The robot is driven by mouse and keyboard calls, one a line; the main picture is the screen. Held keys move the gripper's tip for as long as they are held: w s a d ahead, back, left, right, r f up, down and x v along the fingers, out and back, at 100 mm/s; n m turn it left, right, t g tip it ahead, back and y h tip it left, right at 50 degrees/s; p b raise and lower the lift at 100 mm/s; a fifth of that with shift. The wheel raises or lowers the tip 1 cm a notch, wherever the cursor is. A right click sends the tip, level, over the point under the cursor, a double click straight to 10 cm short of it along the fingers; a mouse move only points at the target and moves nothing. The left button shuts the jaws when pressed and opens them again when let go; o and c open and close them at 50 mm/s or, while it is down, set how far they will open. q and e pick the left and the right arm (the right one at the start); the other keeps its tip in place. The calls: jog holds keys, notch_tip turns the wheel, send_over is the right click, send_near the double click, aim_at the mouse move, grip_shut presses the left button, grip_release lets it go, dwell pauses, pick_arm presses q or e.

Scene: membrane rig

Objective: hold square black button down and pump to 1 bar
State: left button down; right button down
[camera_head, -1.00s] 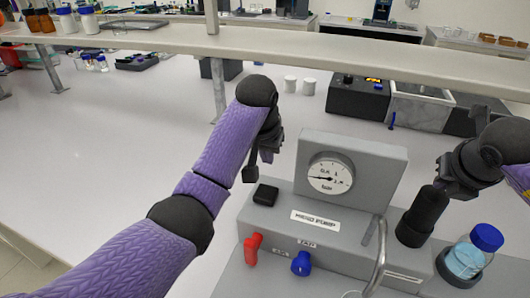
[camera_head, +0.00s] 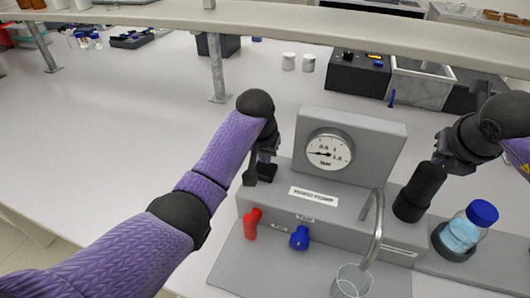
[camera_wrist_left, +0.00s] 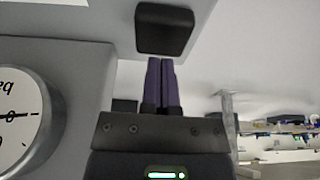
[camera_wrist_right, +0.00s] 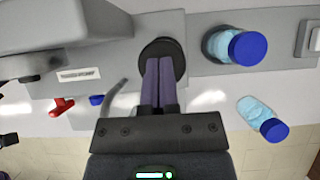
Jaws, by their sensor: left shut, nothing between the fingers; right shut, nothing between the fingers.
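The square black button (camera_head: 267,172) is on the grey rig's top left, partly covered by my left gripper (camera_head: 258,178) in the head view. In the left wrist view the button (camera_wrist_left: 164,30) lies just beyond the shut fingertips (camera_wrist_left: 160,60), which point at its edge; I cannot tell whether they touch. The black pump handle (camera_head: 420,192) stands upright at the rig's right. My right gripper (camera_head: 440,166) is shut, with its fingertips (camera_wrist_right: 159,60) over the handle's round top (camera_wrist_right: 161,47); contact is unclear. The gauge (camera_head: 329,149) needle points left, near the scale's low end.
A red tap (camera_head: 251,224) and a blue tap (camera_head: 300,238) are on the rig's front. A bent metal spout (camera_head: 377,225) hangs above a glass beaker (camera_head: 351,282). A blue-capped bottle (camera_head: 467,230) stands at the right. The bench left of the rig is clear.

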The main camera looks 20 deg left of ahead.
aim_at(265, 168)
pick_arm(q)
jog(key=shift+f, duration=1.4)
jog(key=shift+s+f, duration=0.15)
jog(key=shift+f, duration=0.05)
dwell(0.3)
jog(key=shift+f, duration=0.1)
pick_arm(e)
jog(key=shift+f, duration=2.85)
jog(key=shift+r, duration=2.85)
